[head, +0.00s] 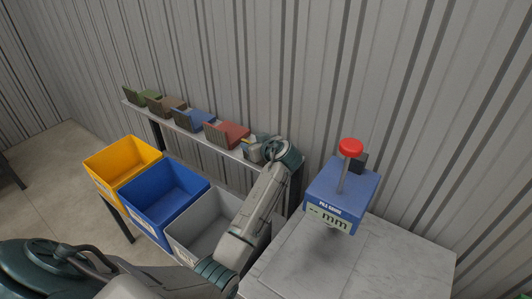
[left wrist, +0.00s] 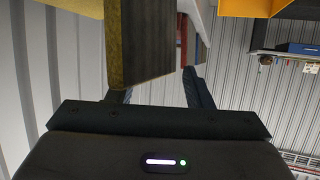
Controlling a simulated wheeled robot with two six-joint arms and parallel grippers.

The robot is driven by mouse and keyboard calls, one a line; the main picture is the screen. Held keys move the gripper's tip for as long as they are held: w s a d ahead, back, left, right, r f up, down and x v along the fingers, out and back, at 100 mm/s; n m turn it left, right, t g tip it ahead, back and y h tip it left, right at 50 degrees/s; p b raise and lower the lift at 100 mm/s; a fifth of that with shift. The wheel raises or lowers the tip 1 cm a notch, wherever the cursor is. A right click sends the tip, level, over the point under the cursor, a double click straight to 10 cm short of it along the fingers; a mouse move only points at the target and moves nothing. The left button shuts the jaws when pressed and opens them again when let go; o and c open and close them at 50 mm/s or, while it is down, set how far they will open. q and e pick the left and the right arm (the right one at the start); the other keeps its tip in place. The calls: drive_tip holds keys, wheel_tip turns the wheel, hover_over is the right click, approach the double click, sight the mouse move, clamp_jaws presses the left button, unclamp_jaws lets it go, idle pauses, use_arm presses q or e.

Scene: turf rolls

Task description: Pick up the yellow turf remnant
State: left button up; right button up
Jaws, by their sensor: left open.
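The yellow turf remnant (left wrist: 117,45) shows in the left wrist view as an upright slab with a yellow edge and a dark brown face. It stands between the two fingers of my open left gripper (left wrist: 155,92), and I cannot tell whether either finger touches it. In the head view my left gripper (head: 254,150) is at the right end of the narrow shelf (head: 196,137), beside the red remnant. There it mostly hides the yellow remnant. My right gripper is not in view.
Red (head: 227,133), blue (head: 194,119), brown (head: 166,106) and green (head: 142,97) remnants stand along the shelf. Yellow (head: 104,160), blue (head: 145,196) and grey (head: 187,238) bins stand in front. A blue gauge (head: 337,190) with a red knob (head: 350,147) sits on the grey table (head: 400,262). A corrugated wall is behind.

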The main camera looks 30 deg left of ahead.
use_arm(q)
drive_tip(key=shift+s+r, duration=0.1)
drive_tip(key=shift+c, duration=1.1)
clamp_jaws()
drive_tip(key=shift+d, duration=0.1)
drive_tip(key=shift+r, duration=0.1)
